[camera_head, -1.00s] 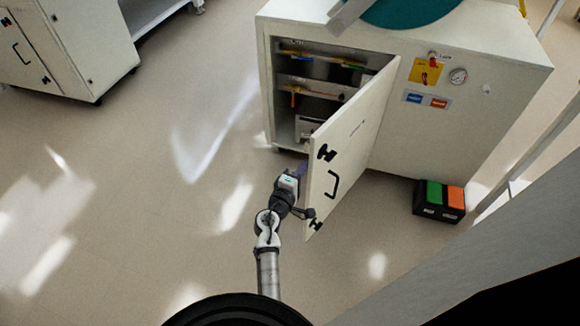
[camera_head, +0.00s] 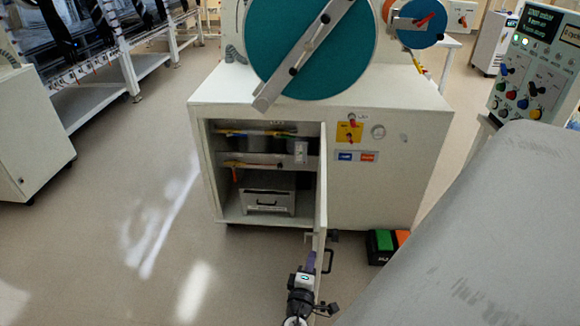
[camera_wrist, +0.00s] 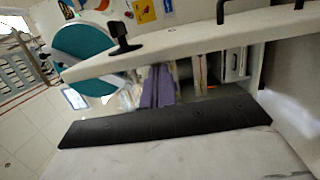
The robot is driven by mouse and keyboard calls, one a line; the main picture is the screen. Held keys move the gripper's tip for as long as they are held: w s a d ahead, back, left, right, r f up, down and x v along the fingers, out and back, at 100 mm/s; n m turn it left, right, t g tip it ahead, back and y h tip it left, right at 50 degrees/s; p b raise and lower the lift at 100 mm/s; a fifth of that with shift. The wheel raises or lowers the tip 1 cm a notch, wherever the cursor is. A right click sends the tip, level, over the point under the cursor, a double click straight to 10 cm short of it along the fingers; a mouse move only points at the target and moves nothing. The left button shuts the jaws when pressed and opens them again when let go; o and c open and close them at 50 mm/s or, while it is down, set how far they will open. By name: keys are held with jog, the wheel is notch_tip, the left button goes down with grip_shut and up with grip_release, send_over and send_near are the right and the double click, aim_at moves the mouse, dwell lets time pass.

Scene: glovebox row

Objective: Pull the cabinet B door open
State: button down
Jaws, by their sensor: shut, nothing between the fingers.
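The cabinet B door (camera_head: 321,185) stands open, hinged at the right of the opening, and shows nearly edge-on in the head view. Its black pull handle (camera_head: 328,261) is on the outer, right-hand face. My gripper (camera_head: 311,260), with purple fingers, is shut and empty by the door's lower free end, on the inner, left-hand side. In the wrist view the purple fingers (camera_wrist: 158,88) lie just below the door's pale edge (camera_wrist: 200,42), with a black latch knob (camera_wrist: 122,40) beyond. Whether they touch the door cannot be told.
The open cabinet holds shelves with coloured pipes and a grey box (camera_head: 267,201). A teal round port (camera_head: 313,50) is above. A black case with green and orange tops (camera_head: 388,244) sits on the floor at right. Floor (camera_head: 120,265) at left is clear.

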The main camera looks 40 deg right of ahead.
jog(key=shift+s+d, duration=0.85)
jog(key=shift+s, duration=0.15)
